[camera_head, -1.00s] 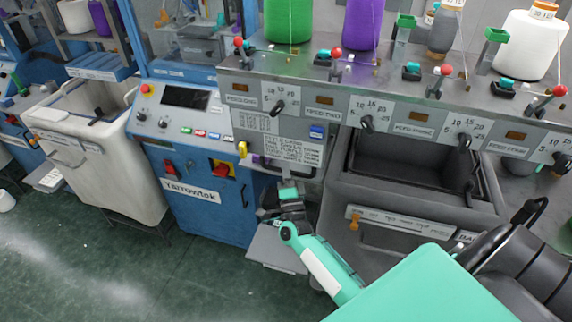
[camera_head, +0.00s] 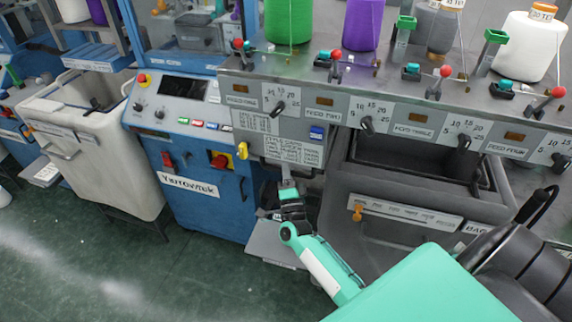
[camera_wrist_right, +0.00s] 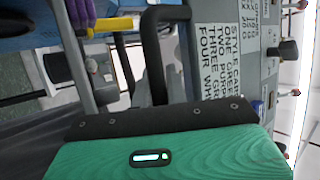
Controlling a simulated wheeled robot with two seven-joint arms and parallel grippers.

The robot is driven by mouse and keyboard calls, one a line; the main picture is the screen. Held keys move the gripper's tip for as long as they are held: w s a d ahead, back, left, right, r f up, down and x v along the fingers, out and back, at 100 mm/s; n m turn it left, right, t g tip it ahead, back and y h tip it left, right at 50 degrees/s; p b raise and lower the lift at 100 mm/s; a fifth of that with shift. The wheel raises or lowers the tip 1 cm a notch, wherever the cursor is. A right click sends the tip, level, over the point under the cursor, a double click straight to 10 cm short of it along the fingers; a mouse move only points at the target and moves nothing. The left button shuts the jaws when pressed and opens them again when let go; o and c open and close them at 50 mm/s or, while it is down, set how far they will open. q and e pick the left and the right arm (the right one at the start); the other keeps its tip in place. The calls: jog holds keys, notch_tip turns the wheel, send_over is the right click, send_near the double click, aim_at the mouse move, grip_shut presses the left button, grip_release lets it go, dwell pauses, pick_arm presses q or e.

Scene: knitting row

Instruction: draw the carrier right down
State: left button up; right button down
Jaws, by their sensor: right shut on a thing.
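My right gripper (camera_head: 290,192) is at the front of the knitting machine, below the lettered panel. A slim grey upright piece (camera_head: 286,174), which I take for the carrier, rises just above its jaws toward the panel. The right gripper is shut on it, though the contact is not clear. In the right wrist view a long grey bar (camera_wrist_right: 75,55) runs down the left side, with a purple piece (camera_wrist_right: 82,14) and a yellow bar (camera_wrist_right: 112,25) near its top. Dark bars (camera_wrist_right: 156,50) stand at mid-picture. My left gripper is not in view.
A blue control cabinet (camera_head: 205,215) stands left of my gripper, with a yellow handle (camera_head: 242,151) at its upper right edge. A dark open bin (camera_head: 425,160) lies to the right. A grey plate (camera_head: 272,246) is low beneath my arm.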

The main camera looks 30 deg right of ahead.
notch_tip(320, 180, down, 10)
jog(key=b, duration=0.7)
jog(key=shift+r, duration=0.2)
jog(key=c, duration=1.4)
grip_release()
jog(key=shift+s, duration=0.1)
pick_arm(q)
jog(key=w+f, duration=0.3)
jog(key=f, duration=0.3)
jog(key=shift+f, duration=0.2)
pick_arm(e)
jog(key=shift+r, duration=0.15)
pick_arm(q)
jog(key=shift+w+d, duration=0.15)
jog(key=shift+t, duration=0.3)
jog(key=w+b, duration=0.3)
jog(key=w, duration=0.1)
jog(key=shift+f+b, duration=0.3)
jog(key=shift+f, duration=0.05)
pick_arm(e)
jog(key=v, duration=1.3)
jog(key=shift+s+a+f, duration=0.15)
jog(key=shift+s+f, duration=0.1)
jog(key=shift+s, duration=0.05)
